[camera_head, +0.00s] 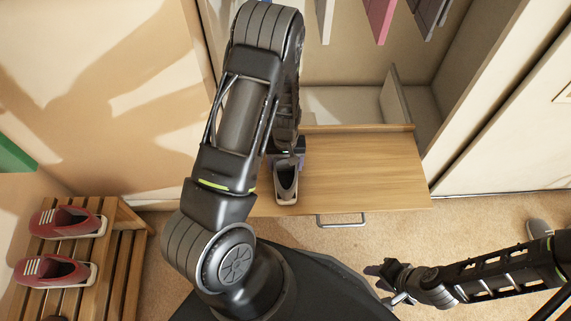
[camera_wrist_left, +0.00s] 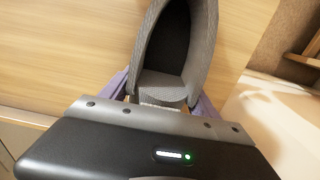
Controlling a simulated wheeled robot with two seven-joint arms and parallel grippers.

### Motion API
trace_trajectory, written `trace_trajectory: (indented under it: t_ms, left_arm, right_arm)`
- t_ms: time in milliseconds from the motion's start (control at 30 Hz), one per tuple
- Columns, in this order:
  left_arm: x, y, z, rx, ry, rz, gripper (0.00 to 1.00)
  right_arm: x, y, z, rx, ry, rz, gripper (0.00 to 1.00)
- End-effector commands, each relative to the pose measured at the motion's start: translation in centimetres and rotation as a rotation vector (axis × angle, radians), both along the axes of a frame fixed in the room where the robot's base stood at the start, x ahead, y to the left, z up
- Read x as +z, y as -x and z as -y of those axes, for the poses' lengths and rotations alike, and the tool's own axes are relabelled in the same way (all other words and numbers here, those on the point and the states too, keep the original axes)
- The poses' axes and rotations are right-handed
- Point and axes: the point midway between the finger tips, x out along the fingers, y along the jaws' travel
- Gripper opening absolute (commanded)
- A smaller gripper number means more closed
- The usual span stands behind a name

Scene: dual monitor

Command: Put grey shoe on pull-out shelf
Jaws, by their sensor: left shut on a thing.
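The grey shoe (camera_head: 287,184) is at the left part of the light wood pull-out shelf (camera_head: 362,170) in the head view. My left gripper (camera_head: 288,153) is shut on the shoe, reaching down from above. In the left wrist view the shoe (camera_wrist_left: 205,50) sits between the purple fingers of the gripper (camera_wrist_left: 165,98), with the shelf board (camera_wrist_left: 60,45) beneath it. Whether the sole touches the board I cannot tell. My right gripper (camera_head: 388,280) hangs low over the floor at the right, apart from the shelf; its jaw opening is unclear.
The shelf has a metal handle (camera_head: 341,221) at its front and stands pulled out of a wardrobe (camera_head: 480,75). Red shoes (camera_head: 68,222) sit on a slatted wooden rack (camera_head: 124,270) at the left. Another grey shoe (camera_head: 540,228) is at the far right. The shelf's right part is clear.

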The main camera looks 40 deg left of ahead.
Motion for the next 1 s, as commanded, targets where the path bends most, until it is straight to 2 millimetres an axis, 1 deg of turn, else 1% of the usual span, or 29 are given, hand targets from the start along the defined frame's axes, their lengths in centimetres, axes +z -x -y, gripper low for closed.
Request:
trace_trajectory:
  t_ms: [133,233,267,500,767,867,1000]
  left_arm:
    - [0.1,0.0,0.0,0.000,-0.001,0.001,0.17]
    - [-0.3,0.0,0.0,0.000,-0.001,0.001,0.17]
    - [-0.1,0.0,0.0,0.000,0.000,0.000,0.73]
    - [-0.1,0.0,0.0,0.000,0.000,0.000,0.92]
    - [0.0,0.0,0.0,0.000,-0.001,0.001,0.92]
    - [0.5,-0.1,0.0,0.000,0.000,0.001,0.92]
    - [2.1,-0.1,0.0,-0.002,-0.001,0.003,0.92]
  right_arm:
    - [0.0,0.0,0.0,0.000,0.000,0.000,0.36]
    - [-0.2,-0.1,0.0,0.000,0.000,0.001,0.36]
    - [-0.1,-0.1,0.0,-0.001,0.001,0.000,0.36]
    - [-0.1,0.0,0.0,0.000,0.000,0.001,0.36]
    - [0.0,0.0,0.0,0.000,0.000,0.001,0.36]
    - [0.2,0.0,0.0,0.000,0.000,0.000,0.36]
    - [0.9,0.1,-0.1,0.003,-0.001,-0.001,0.36]
